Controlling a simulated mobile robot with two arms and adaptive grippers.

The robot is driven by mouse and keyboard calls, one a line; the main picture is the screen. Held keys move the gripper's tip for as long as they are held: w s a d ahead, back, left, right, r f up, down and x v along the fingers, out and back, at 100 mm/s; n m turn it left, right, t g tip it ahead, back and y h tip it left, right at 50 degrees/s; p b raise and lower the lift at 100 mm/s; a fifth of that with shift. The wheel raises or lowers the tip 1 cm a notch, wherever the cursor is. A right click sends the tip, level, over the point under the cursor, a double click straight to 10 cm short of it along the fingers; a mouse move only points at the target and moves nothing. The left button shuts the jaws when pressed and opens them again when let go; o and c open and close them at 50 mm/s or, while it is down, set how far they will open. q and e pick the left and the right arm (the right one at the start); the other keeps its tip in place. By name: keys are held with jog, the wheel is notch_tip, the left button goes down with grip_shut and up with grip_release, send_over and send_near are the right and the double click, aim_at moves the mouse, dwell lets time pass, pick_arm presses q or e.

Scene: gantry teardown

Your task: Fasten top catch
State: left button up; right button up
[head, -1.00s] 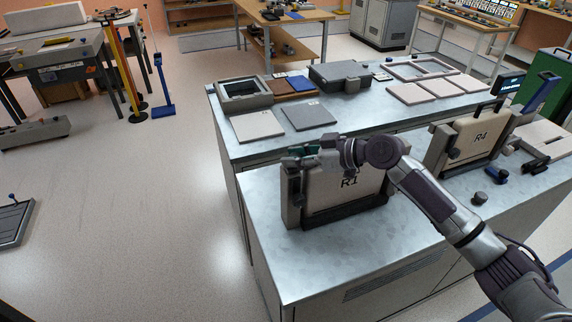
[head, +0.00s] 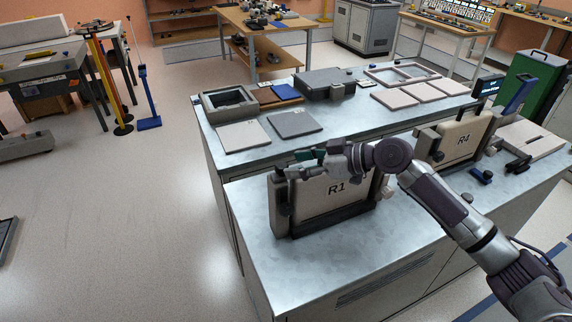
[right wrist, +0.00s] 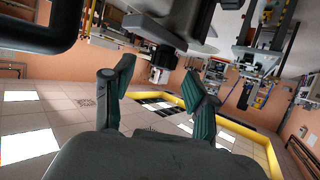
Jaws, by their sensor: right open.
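The pale panel marked R1 (head: 335,200) stands upright in a dark grey frame (head: 280,215) on the near metal bench. My right gripper (head: 294,164) reaches in from the right, across the panel's upper edge, with its fingertips near the frame's top left corner. In the right wrist view it (right wrist: 160,84) is open, its two green-padded fingers apart and nothing between the pads. A dark block (right wrist: 162,62) shows beyond the fingers there; I cannot tell whether it is the top catch. In the head view the gripper hides much of the frame's top. My left gripper is not in view.
A second panel marked R4 (head: 463,140) stands in a similar frame to the right. Flat grey plates (head: 295,124), an open grey box (head: 228,103) and a dark case (head: 325,83) lie on the rear bench. The near bench front is clear.

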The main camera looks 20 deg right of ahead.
jog(key=v, duration=0.7)
jog(key=shift+s+d, duration=0.25)
jog(key=shift+d, duration=0.05)
jog(key=shift+r, duration=0.1)
